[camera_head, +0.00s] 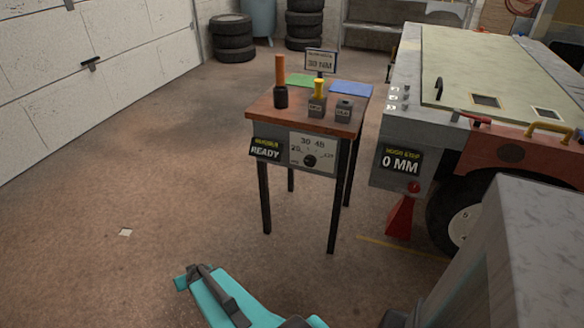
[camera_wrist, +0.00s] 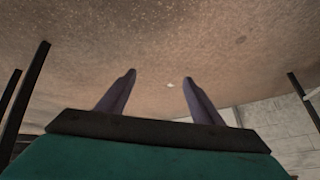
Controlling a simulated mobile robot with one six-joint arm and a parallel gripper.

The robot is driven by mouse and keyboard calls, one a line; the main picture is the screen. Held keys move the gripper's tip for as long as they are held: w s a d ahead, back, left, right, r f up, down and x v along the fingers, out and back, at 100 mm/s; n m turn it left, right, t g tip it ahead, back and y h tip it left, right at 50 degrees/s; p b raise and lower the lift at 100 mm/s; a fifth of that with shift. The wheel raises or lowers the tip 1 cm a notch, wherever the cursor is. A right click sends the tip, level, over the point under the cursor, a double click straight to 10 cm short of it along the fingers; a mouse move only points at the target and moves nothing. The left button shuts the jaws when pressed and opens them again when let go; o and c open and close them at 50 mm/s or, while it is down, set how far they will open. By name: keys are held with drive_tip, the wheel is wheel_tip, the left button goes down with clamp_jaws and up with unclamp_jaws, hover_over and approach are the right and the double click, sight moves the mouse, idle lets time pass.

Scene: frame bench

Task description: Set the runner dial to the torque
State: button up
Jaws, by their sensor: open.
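The runner dial (camera_head: 310,161) is a small black knob on a pale panel on the front of a small wooden-topped bench. Numbers ring it, with 20 and 30 readable; where its pointer stands is too small to tell. A sign (camera_head: 320,63) at the back of the bench reads 30 NM, with a smaller line above that is unclear. A display (camera_head: 265,149) left of the dial reads READY. My gripper (camera_wrist: 159,80) is open, with nothing between its two fingers in the wrist view. My teal arm shows low in the head view, apart from the bench and dial.
The bench top (camera_head: 262,116) carries an orange-handled tool (camera_head: 280,75), a yellow-topped piece (camera_head: 319,90), a grey block (camera_head: 344,107), and green and blue mats. A vehicle (camera_head: 411,99) stands close on the right, with a red stand (camera_head: 400,217) beside it. Floor left of the bench is mostly clear.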

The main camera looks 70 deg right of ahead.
drive_tip(key=d+r+m+t+h, duration=0.2)
drive_tip(key=d+r+m+h, duration=0.3)
drive_tip(key=d, duration=0.9)
drive_tip(key=m+g+h+b, duration=0.3)
drive_tip(key=m+g+h, duration=0.5)
drive_tip(key=h, duration=0.3)
approach(309, 162)
drive_tip(key=a, duration=0.6)
drive_tip(key=shift+s+d, duration=0.15)
drive_tip(key=shift+s, duration=0.15)
drive_tip(key=shift+d+f+b, duration=0.15)
drive_tip(key=shift+d+b, duration=0.25)
drive_tip(key=shift+b, duration=0.55)
drive_tip(key=shift+w+d+b, duration=0.15)
drive_tip(key=shift+d+b, duration=0.55)
drive_tip(key=shift+d, duration=1.45)
drive_tip(key=shift+w+d+b, duration=0.15)
drive_tip(key=shift+d+b, duration=0.5)
drive_tip(key=shift+d, duration=1.55)
drive_tip(key=shift+w+d+b, duration=0.15)
drive_tip(key=shift+d+b, duration=0.55)
drive_tip(key=shift+d, duration=1.45)
